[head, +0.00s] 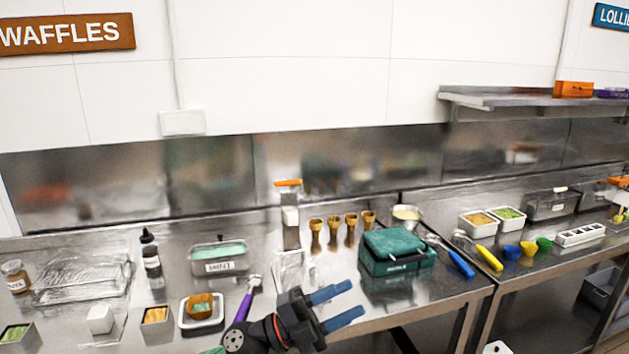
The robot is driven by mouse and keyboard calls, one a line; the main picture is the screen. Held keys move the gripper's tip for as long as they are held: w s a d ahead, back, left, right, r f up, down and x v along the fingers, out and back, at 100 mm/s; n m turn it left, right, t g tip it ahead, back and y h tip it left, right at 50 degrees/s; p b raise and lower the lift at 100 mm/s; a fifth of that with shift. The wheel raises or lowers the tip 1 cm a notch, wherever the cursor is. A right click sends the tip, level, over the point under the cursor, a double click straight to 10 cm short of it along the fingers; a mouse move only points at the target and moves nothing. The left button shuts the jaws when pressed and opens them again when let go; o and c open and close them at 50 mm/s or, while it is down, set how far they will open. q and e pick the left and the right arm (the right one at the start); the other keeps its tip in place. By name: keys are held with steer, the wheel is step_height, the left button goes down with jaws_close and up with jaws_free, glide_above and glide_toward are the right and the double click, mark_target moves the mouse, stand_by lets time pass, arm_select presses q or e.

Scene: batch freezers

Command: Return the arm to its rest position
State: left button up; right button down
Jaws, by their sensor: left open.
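My left gripper (338,305) has two blue fingers, spread apart with nothing between them. It is at the bottom middle of the head view, over the front edge of the steel counter (375,322). Its black wrist comes up from the bottom edge of the picture. The green waffle iron (398,250) stands behind it and to the right, apart from the fingers. A purple-handled scoop (245,302) lies just left of the wrist. My right gripper is not in view.
On the left are a mint tub (219,262), a dark bottle (151,258) and a white tray (202,325) with a small waffle bowl (200,305). Several cones (333,232) stand behind. Blue-handled (460,262) and yellow-handled (489,257) scoops lie right. A shelf (500,99) is on the wall.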

arm_select(q)
steer(key=w+a+f+n+t+y, duration=0.3)
steer(key=a+n+t+y, duration=0.3)
steer(key=n+t, duration=0.3)
steer(key=w+a+f+n+t+y, duration=0.3)
steer(key=a+n+t+y, duration=0.3)
steer(key=n, duration=0.5)
steer(key=s+a+f+n+g+y, duration=0.2)
steer(key=a+f+n+y, duration=0.25)
steer(key=f, duration=0.35)
steer(key=s+a+f+n+g+y, duration=0.25)
steer(key=a+f+y, duration=0.2)
steer(key=f, duration=0.35)
steer(key=s+a+f+n+g+y, duration=0.1)
steer(key=s+a+f+g, duration=0.3)
steer(key=s+f, duration=0.6)
steer(key=s+a+f+n+g, duration=0.1)
steer(key=s+f+n+g, duration=0.1)
steer(key=s+f+g, duration=0.8)
steer(key=s+d+f, duration=0.1)
steer(key=s+f, duration=0.1)
steer(key=f, duration=1)
steer(key=s+d+f, duration=0.1)
steer(key=s+f, duration=0.2)
steer(key=f, duration=0.9)
steer(key=s+d+f, duration=0.1)
steer(key=s+f, duration=0.2)
steer(key=f, duration=1)
steer(key=shift+s+t, duration=0.2)
steer(key=shift+t, duration=0.25)
